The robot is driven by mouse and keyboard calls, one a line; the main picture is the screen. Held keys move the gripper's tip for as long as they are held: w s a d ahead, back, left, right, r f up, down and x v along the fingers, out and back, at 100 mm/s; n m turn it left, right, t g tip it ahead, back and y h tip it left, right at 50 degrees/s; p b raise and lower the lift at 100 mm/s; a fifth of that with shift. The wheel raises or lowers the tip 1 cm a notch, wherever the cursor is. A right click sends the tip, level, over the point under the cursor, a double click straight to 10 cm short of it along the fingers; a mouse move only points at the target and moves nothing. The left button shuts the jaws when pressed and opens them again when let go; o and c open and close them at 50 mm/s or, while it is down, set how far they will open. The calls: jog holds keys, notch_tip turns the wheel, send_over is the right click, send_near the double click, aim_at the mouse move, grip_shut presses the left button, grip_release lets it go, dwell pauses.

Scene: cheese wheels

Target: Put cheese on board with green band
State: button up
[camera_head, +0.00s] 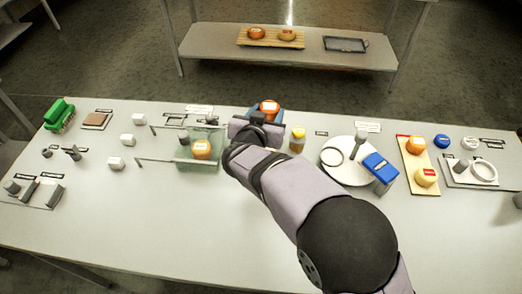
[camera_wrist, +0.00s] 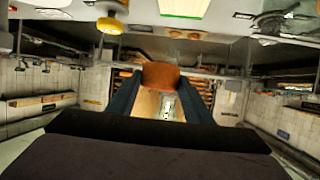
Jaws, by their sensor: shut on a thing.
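My gripper (camera_head: 266,116) is shut on an orange cheese wheel (camera_head: 268,106) near the table's back edge. In the wrist view, the cheese (camera_wrist: 160,76) sits between the two blue fingers. Another orange cheese (camera_head: 201,149) is in a clear greenish container (camera_head: 183,163), left of my gripper. I cannot make out a green band on any board. My arm hides part of the table.
A round white plate (camera_head: 338,177) with a blue box (camera_head: 380,166) stands right of my arm. A yellow-topped jar (camera_head: 298,138) is close beside my gripper. White blocks (camera_head: 116,163) stand at the left. A back shelf (camera_head: 215,50) holds a wooden board (camera_head: 245,41) with two cheeses.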

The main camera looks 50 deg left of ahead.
jog(key=shift+s+a+f+p, duration=0.1)
jog(key=shift+s+a+f, duration=0.15)
jog(key=shift+f, duration=1.6)
jog(key=shift+s+a+f+p, duration=0.1)
jog(key=shift+s+f, duration=0.2)
jog(key=shift+f, duration=1.6)
jog(key=shift+s+a+f+p, duration=0.1)
jog(key=shift+s+a+f, duration=0.15)
jog(key=shift+f, duration=1.6)
jog(key=shift+f, duration=0.25)
jog(key=o, duration=1.2)
jog(key=shift+s, duration=0.1)
jog(key=shift+r, duration=0.15)
jog(key=shift+r, duration=0.2)
jog(key=shift+s+d, duration=0.15)
jog(key=shift+s, duration=0.05)
jog(key=b+v, duration=0.2)
jog(key=v, duration=0.9)
jog(key=shift+s+d+r, duration=0.15)
jog(key=shift+d, duration=0.05)
